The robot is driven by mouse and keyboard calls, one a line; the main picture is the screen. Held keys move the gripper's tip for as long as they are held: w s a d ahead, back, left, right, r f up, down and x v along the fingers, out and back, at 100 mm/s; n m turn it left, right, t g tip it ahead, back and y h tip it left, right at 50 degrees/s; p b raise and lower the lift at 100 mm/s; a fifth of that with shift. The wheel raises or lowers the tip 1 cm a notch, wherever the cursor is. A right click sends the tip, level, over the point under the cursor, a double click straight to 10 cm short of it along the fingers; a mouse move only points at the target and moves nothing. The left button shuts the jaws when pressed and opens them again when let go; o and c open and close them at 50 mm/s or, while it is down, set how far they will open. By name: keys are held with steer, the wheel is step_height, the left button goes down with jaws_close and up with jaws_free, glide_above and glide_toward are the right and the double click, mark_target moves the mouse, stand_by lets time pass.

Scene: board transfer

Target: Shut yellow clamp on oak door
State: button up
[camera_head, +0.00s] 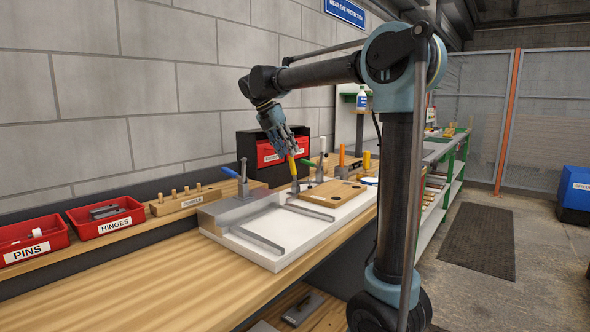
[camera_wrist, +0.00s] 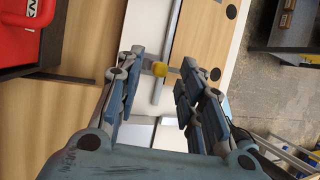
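The oak door (camera_head: 332,192) is a light wooden panel with dark round holes, lying on a white fixture board (camera_head: 273,257). It also shows in the wrist view (camera_wrist: 205,28). The yellow clamp (camera_head: 293,168) has its handle standing nearly upright at the door's back left. My gripper (camera_head: 288,148) hangs over the handle from above. In the wrist view the yellow handle tip (camera_wrist: 159,69) lies between the spread fingers of my gripper (camera_wrist: 164,60), nearer the left finger. The fingers are apart; I see no firm grip on it.
Red bins (camera_head: 106,216) and a peg block (camera_head: 188,200) sit at the left. The front of the bench (camera_head: 150,290) is clear.

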steer(key=x, duration=0.7)
steer(key=shift+d+f, duration=0.2)
steer(key=shift+f, duration=0.1)
steer(key=shift+c, duration=0.6)
jaws_close()
